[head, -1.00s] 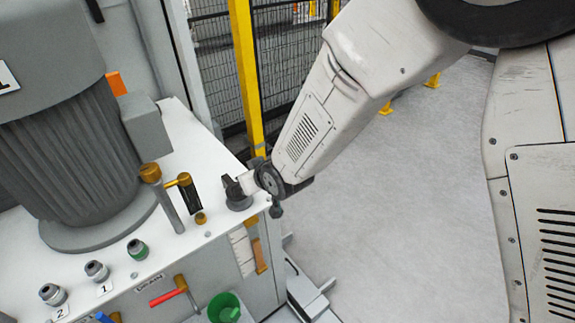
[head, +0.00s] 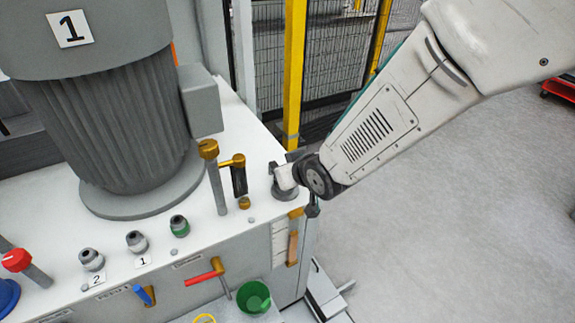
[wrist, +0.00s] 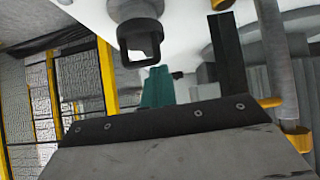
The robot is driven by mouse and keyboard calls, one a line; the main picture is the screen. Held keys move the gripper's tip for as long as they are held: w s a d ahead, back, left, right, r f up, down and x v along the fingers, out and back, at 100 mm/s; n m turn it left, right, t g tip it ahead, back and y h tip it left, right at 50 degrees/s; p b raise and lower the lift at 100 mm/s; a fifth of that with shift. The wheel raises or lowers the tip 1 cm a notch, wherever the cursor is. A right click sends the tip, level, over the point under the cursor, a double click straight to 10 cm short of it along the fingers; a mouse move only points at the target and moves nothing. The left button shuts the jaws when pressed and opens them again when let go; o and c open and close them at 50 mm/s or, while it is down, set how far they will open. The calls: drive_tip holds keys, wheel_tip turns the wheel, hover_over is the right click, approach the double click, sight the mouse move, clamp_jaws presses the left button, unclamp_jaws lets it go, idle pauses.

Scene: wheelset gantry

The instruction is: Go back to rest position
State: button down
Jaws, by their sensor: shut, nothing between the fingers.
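My arm reaches in from the upper right in the head view. Its wrist sits just beyond the right corner of the white cabinet top (head: 243,222). My gripper (head: 291,170) is small and partly hidden there, close to a grey round fitting (head: 284,192) on that corner; I cannot tell whether they touch. My gripper is shut with nothing held. In the wrist view, a dark fitting with a square opening (wrist: 140,42) is close ahead, and a black handle (wrist: 228,52) stands to its right.
A large grey motor (head: 110,120) marked 1 stands on the cabinet. A brass-topped post (head: 214,178) and a brass valve with black grip (head: 239,178) are near my gripper. A yellow post (head: 294,75) and mesh fence are behind. Open floor (head: 450,220) lies to the right.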

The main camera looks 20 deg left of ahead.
drive_tip(key=s+d+f+m+g+h, duration=0.1)
drive_tip(key=s+d+g+h, duration=0.2)
drive_tip(key=d, duration=0.9)
drive_tip(key=s+d+f+m+g+h, duration=0.1)
drive_tip(key=s+d+h, duration=0.3)
drive_tip(key=d, duration=0.7)
drive_tip(key=s+d+r+m, duration=0.2)
drive_tip(key=s+d+r, duration=0.3)
drive_tip(key=d+r, duration=0.2)
drive_tip(key=s+d+r+m, duration=0.3)
drive_tip(key=s+d+r, duration=0.2)
drive_tip(key=d, duration=0.4)
drive_tip(key=s+d+r+m+g, duration=0.1)
drive_tip(key=s+d+r+m, duration=0.2)
drive_tip(key=s+d+r, duration=0.2)
drive_tip(key=d+r, duration=0.3)
drive_tip(key=shift+s+d+r+h, duration=0.3)
drive_tip(key=shift+s+d, duration=0.05)
drive_tip(key=shift+d, duration=0.05)
